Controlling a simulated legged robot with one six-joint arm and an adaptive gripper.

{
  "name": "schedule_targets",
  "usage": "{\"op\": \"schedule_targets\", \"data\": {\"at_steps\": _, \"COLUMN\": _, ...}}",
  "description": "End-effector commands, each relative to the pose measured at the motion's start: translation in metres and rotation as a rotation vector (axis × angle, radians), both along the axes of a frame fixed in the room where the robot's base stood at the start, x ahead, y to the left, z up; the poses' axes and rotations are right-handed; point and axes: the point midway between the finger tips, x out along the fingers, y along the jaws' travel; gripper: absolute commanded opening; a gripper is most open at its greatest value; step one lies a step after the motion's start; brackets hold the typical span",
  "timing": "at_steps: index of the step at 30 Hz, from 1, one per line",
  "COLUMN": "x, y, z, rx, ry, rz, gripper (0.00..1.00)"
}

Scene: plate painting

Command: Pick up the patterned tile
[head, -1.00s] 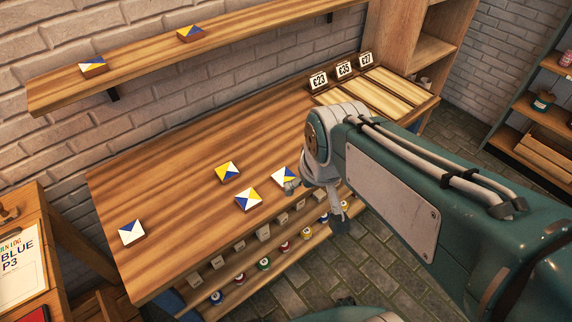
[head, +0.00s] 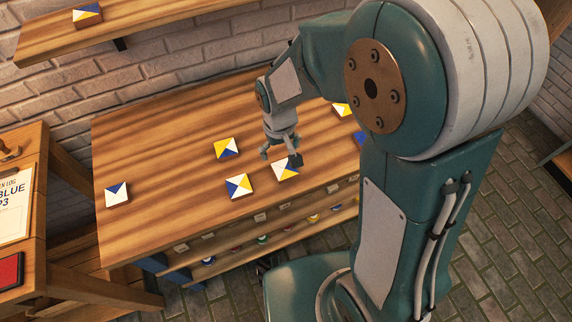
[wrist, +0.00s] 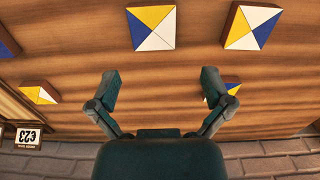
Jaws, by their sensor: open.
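Several square patterned tiles lie on the wooden table, in mixes of white, yellow and blue; which one the task means is unclear. In the head view, one tile (head: 286,172) is just below my gripper (head: 280,157), partly covered by it. Others are a yellow, white and blue tile (head: 227,148), another (head: 239,186) in front of it, and a white and dark blue one (head: 117,195) at left. In the wrist view, my gripper (wrist: 160,82) is open and empty. Two tiles (wrist: 152,28) (wrist: 251,26) lie beyond the fingers; another (wrist: 233,89) is partly behind the right finger.
More tiles (head: 342,109) are partly hidden behind my arm. A wall shelf (head: 50,38) holds a tile (head: 87,14). A side stand with a notice (head: 15,205) is left of the table. The table's left part is mostly clear.

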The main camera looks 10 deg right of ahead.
Motion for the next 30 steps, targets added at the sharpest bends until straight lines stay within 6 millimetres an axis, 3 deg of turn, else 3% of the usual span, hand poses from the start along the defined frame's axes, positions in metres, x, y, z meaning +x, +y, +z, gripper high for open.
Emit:
{"op": "schedule_targets", "data": {"at_steps": 3, "x": -0.001, "y": -0.004, "z": -0.020, "rx": 0.002, "ry": 0.005, "rz": -0.001, "gripper": 1.00}}
{"op": "schedule_targets", "data": {"at_steps": 10, "x": -0.002, "y": -0.008, "z": -0.039, "rx": 0.005, "ry": 0.003, "rz": -0.002, "gripper": 1.00}}
{"op": "schedule_targets", "data": {"at_steps": 18, "x": -0.007, "y": -0.010, "z": -0.078, "rx": 0.003, "ry": 0.003, "rz": -0.001, "gripper": 1.00}}
{"op": "schedule_targets", "data": {"at_steps": 28, "x": -0.007, "y": -0.011, "z": -0.084, "rx": 0.004, "ry": -0.001, "rz": -0.002, "gripper": 1.00}}
{"op": "schedule_targets", "data": {"at_steps": 30, "x": -0.007, "y": -0.011, "z": -0.084, "rx": 0.005, "ry": 0.000, "rz": -0.002, "gripper": 0.69}}
